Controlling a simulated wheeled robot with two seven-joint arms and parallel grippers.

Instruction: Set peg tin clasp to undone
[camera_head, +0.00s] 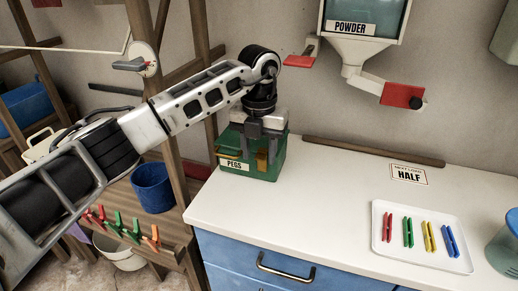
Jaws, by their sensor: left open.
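The peg tin (235,167) is a green box labelled PEGS on the back left of the white worktop. My left gripper (258,150) points down at the tin's upper front, its fingers open and apart. A small brass-coloured piece (262,161), perhaps the clasp, shows just below and between the fingers. The gripper hides much of the tin's top and part of its front. I cannot tell whether the clasp is fastened or whether a finger touches it. My right gripper is out of view.
A white tray (381,255) with several coloured pegs lies on the right of the worktop (300,215). A POWDER dispenser (362,52) with red paddles hangs on the wall above. A HALF card (408,174) lies at the back. A blue pot (153,188) stands left, below the worktop.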

